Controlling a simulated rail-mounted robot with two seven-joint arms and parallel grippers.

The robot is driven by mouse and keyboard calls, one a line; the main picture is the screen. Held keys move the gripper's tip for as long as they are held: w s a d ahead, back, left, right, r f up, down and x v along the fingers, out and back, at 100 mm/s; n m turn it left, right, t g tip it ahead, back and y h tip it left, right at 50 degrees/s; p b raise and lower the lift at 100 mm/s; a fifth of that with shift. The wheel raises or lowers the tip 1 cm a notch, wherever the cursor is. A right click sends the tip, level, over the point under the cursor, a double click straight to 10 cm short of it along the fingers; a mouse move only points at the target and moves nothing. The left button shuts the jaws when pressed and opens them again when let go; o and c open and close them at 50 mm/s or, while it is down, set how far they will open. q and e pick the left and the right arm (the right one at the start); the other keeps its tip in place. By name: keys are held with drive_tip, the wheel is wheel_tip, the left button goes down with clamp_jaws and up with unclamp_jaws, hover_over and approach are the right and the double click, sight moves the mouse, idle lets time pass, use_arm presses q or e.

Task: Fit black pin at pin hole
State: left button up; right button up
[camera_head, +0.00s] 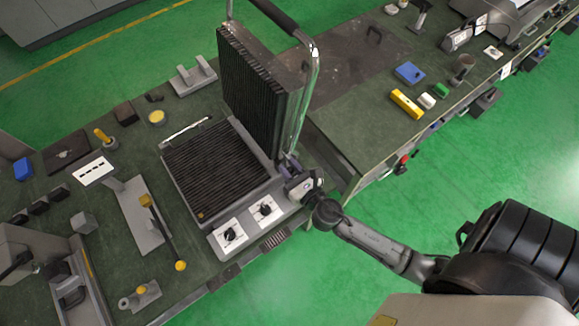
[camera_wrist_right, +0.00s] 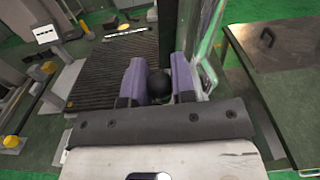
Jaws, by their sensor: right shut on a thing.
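The black pin (camera_wrist_right: 158,82) shows as a dark round end between the purple-grey fingers of my right gripper (camera_wrist_right: 158,85) in the right wrist view. The right gripper is shut on it. In the head view my right gripper (camera_head: 287,168) is at the right hinge side of the heating element (camera_head: 215,165), a ribbed black grill with its lid (camera_head: 252,95) raised. The pin hole is hidden behind the gripper, so I cannot tell whether the pin is in it. My left gripper is not in view.
The grill's front panel has two black knobs (camera_head: 230,234) on white plates. The raised lid and its metal handle frame (camera_head: 312,80) stand close beside my right gripper. A second table (camera_head: 375,125) with blue, yellow and green blocks is at the right, across a gap.

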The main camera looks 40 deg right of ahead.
drive_tip(key=shift+f, duration=0.4)
drive_tip(key=shift+f+b, duration=0.9)
drive_tip(key=shift+b, duration=0.2)
drive_tip(key=shift+f+b, duration=0.55)
drive_tip(key=shift+f, duration=0.05)
drive_tip(key=o, duration=0.7)
drive_tip(key=shift+o, duration=1.4)
drive_tip(key=shift+a, duration=0.15)
drive_tip(key=shift+f, duration=0.1)
